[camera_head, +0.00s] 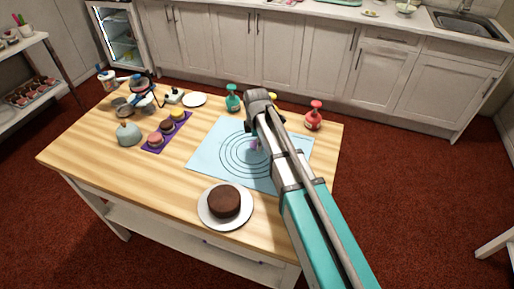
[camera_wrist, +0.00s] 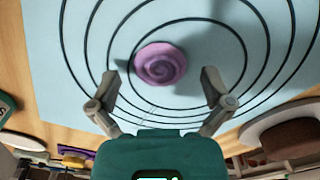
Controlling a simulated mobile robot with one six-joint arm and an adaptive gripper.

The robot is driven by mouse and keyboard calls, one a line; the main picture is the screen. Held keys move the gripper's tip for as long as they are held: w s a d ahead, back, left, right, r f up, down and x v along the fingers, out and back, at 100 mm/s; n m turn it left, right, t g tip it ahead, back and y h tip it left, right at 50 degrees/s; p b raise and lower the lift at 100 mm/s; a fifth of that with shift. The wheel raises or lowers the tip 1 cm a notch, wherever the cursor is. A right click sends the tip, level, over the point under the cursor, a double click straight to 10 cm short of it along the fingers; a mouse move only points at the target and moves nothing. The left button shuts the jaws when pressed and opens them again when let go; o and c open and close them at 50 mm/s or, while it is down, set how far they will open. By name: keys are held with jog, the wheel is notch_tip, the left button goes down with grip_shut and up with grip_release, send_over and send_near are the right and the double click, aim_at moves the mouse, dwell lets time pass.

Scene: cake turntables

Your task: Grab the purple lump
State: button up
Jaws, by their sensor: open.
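The purple lump (camera_wrist: 160,63) is a round, swirled mound lying on the light blue mat with dark rings. In the wrist view it is inside the inner rings, just beyond my fingertips. In the head view only a small part of the lump (camera_head: 254,145) shows beside my arm. My gripper (camera_wrist: 166,82) is open and empty, its two fingers on either side of the near edge of the lump and apart from it. In the head view my arm hides the gripper's fingers and part of the mat (camera_head: 205,155).
A chocolate cake (camera_head: 224,201) on a white plate (camera_head: 207,219) stands in front of the mat. A purple tray (camera_head: 152,147) of small cakes lies to the left. A green bottle (camera_head: 233,101) and a red bottle (camera_head: 314,118) stand behind the mat. Bare wood (camera_head: 100,165) is free at the left front.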

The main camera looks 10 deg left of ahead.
dwell(0.6)
jog(key=c, duration=0.9)
